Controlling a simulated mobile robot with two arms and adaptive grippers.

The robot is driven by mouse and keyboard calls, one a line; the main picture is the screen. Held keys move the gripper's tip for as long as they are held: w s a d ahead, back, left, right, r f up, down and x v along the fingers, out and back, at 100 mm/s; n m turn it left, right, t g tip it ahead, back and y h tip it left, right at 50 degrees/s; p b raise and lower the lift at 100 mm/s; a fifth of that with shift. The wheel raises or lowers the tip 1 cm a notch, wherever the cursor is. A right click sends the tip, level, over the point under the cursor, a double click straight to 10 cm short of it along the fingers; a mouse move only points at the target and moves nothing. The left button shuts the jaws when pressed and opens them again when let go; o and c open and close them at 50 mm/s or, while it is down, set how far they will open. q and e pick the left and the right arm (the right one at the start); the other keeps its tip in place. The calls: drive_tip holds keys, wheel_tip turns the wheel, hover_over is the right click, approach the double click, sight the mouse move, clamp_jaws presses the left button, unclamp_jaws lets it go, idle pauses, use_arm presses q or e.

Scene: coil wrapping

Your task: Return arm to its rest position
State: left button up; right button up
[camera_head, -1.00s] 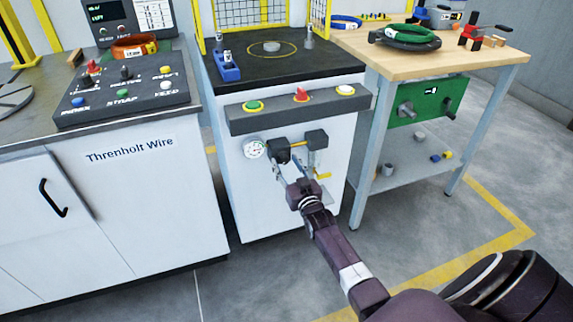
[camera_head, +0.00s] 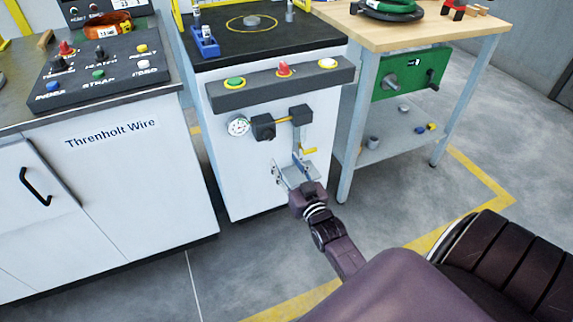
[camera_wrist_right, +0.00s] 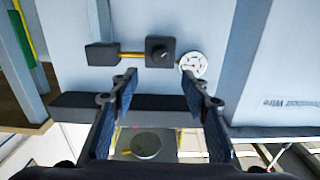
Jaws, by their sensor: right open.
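My right gripper (camera_head: 296,176) hangs in front of the white machine cabinet (camera_head: 245,185), below its valve fitting. The gripper is open, with nothing between its fingers. My left gripper is out of view.
A button bar (camera_head: 279,83) juts from the cabinet above the valve. The Threnholt Wire cabinet (camera_head: 110,195) with its control panel (camera_head: 97,75) is on the left. A wooden-topped bench (camera_head: 400,32) stands on the right. The floor (camera_head: 395,205) in front of the bench is clear.

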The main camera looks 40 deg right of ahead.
drive_tip(key=shift+s, duration=0.1)
idle(0.5)
